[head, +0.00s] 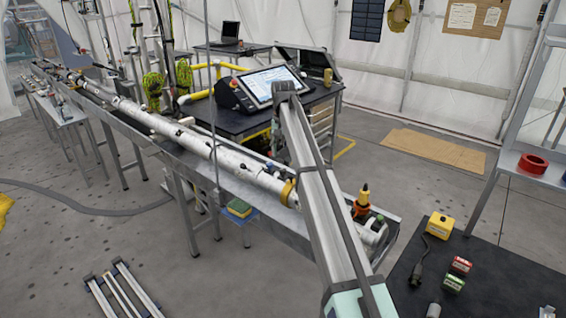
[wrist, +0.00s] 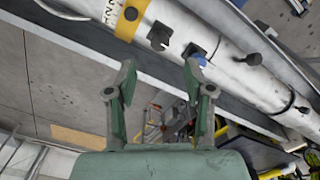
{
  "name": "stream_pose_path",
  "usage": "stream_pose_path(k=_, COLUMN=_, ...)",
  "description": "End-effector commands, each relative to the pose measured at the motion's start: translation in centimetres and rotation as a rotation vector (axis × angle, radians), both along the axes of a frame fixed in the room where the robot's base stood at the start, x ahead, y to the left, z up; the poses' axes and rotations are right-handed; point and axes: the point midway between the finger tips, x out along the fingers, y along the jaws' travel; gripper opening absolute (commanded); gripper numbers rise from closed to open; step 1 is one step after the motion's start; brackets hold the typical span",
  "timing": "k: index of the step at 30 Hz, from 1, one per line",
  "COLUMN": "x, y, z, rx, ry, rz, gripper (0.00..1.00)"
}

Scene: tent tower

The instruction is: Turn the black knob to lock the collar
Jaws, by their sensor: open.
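A long white pipe (head: 225,155) lies along the metal bench; it crosses the top right of the wrist view (wrist: 228,38). A yellow collar (wrist: 131,17) wraps around it and also shows in the head view (head: 288,193). Beside the collar a black knob (wrist: 159,36) sticks out from the pipe. Farther right are a black fitting with a blue part (wrist: 195,55) and another black knob (wrist: 250,60). My gripper (wrist: 160,72) is open and empty, its green fingers spread below the collar-side knob, with no visible contact. In the head view my arm hides the gripper.
The metal bench (head: 145,138) runs under the pipe. An orange tool (head: 362,203) stands near the pipe's near end. A monitor (head: 268,84) stands behind the pipe. A dark table (head: 490,295) with a yellow box (head: 440,225) is at the lower right.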

Motion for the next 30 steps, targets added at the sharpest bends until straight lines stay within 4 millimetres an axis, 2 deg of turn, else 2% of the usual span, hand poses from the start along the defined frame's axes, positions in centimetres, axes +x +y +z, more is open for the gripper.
stream_pose_path(k=1, x=0.1, y=0.0, z=1.1, rx=0.001, ry=-0.002, rz=0.0, gripper=0.53)
stream_pose_path(k=6, x=0.1, y=0.0, z=3.6, rx=0.0, ry=-0.001, rz=0.0, gripper=0.53)
stream_pose_path(k=10, x=0.0, y=0.0, z=4.6, rx=0.0, ry=0.001, rz=0.0, gripper=0.53)
stream_pose_path(k=15, x=0.0, y=0.0, z=5.0, rx=0.0, ry=0.001, rz=0.0, gripper=0.53)
stream_pose_path(k=22, x=0.0, y=0.0, z=5.0, rx=0.0, ry=0.001, rz=0.0, gripper=0.53)
stream_pose_path(k=25, x=-0.3, y=0.7, z=4.4, rx=0.002, ry=0.005, rz=0.007, gripper=0.53)
stream_pose_path(k=28, x=-1.1, y=2.6, z=2.4, rx=0.012, ry=0.014, rz=0.025, gripper=0.53)
stream_pose_path(k=30, x=-2.1, y=4.8, z=0.2, rx=0.02, ry=0.025, rz=0.047, gripper=0.53)
